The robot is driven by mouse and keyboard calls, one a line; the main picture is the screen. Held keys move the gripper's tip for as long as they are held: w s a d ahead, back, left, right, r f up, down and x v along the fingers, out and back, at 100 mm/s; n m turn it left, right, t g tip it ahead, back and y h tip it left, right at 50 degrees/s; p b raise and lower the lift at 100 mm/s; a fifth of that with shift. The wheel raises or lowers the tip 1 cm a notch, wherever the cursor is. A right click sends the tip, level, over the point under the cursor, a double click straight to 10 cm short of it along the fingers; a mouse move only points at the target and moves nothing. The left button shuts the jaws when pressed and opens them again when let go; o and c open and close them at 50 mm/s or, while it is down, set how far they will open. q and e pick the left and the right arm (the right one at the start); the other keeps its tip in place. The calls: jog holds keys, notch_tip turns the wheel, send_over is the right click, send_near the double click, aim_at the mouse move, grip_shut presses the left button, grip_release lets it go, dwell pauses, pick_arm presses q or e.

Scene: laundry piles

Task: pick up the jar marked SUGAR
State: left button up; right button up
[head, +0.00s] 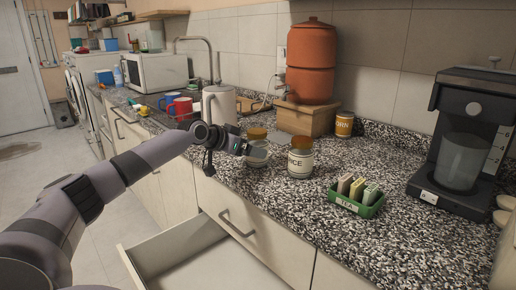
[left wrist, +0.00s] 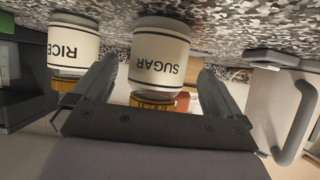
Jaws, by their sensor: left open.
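The SUGAR jar (left wrist: 160,58), white-labelled with an amber lid, stands on the speckled counter (head: 330,225). In the left wrist view it appears upside down, between the two spread fingers of my left gripper (left wrist: 158,70). In the head view the jar (head: 258,153) is just beyond my left gripper (head: 243,147), which partly covers it and hides its label. My left gripper is open, with gaps visible beside the jar. My right gripper is in neither view.
The RICE jar (head: 301,160) stands close right of the sugar jar. A green tea box (head: 355,199) and coffee machine (head: 463,150) are right. An open drawer (head: 205,262) juts out below.

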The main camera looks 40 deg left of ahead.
pick_arm(q)
jog(key=shift+x, duration=2.3)
jog(key=shift+f, duration=0.15)
jog(key=c, duration=1.2)
jog(key=shift+c, duration=1.1)
jog(key=shift+r, duration=0.2)
